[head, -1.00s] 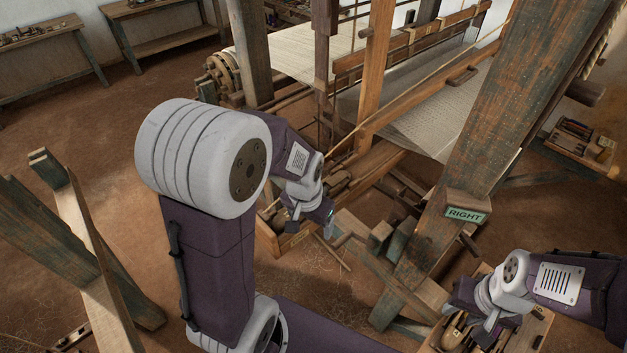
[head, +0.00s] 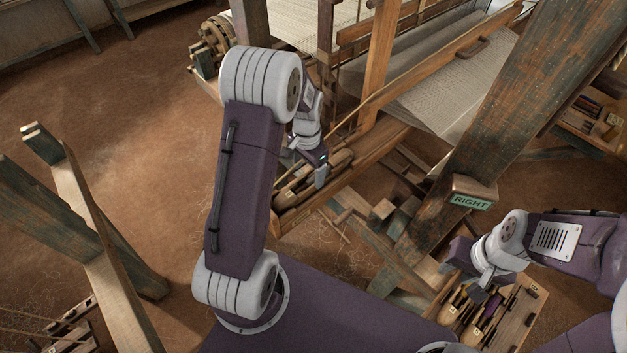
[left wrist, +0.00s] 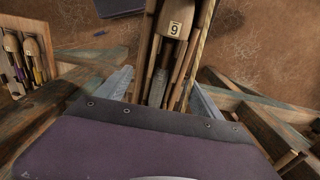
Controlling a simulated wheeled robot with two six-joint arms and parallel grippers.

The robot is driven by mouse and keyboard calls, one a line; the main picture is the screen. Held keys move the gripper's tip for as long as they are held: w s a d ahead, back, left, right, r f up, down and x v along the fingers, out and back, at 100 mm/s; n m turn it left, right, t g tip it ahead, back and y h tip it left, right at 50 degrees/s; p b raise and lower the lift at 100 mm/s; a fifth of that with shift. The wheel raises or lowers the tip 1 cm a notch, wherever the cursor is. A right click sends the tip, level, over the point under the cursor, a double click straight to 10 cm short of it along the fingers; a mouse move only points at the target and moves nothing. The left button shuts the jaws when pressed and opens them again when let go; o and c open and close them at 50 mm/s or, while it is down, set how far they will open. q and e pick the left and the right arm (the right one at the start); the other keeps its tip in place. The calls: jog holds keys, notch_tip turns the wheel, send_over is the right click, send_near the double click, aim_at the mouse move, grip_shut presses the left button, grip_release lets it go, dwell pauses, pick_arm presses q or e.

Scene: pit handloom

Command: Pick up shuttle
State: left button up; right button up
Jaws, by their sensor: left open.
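My left gripper (head: 320,171) hangs over this tray in the head view. In the left wrist view, a pale wooden shuttle tagged 9 (left wrist: 175,28) lies in a narrow tray among thin sticks. The open fingers of my left gripper (left wrist: 160,92) stand on either side of that tray's near part, with nothing held between them. My right gripper (head: 476,278) is above a second tray of shuttles (head: 524,325) at the lower right; its fingers are too small to read.
The loom frame with woven cloth (head: 450,92) stands behind the tray. A thick slanted post (head: 495,125) with a RIGHT sign (head: 471,201) rises between my arms. Timber beams (head: 85,220) stand at the left. Open earthen floor (head: 130,110) lies at the upper left.

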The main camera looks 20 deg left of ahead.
aim_at(308, 182)
pick_arm(q)
jog(key=f, duration=0.1)
jog(key=f+p, duration=0.1)
jog(key=f, duration=0.1)
jog(key=w+f, duration=0.1)
jog(key=f, duration=0.1)
jog(key=shift+w+a, duration=0.1)
jog(key=shift+a, duration=0.2)
jog(key=shift+f, duration=0.15)
jog(key=shift+s+d+r, duration=0.15)
jog(key=shift+s+r, duration=0.05)
jog(key=shift+s, duration=0.25)
jog(key=shift+c, duration=0.3)
jog(key=shift+s, duration=0.1)
jog(key=c, duration=0.5)
grip_shut()
pick_arm(e)
jog(key=shift+w+a+r, duration=0.1)
jog(key=shift+w+r, duration=0.15)
jog(key=shift+r, duration=0.25)
jog(key=shift+w+a+r, duration=0.1)
jog(key=shift+w+r, duration=0.1)
jog(key=shift+r, duration=0.25)
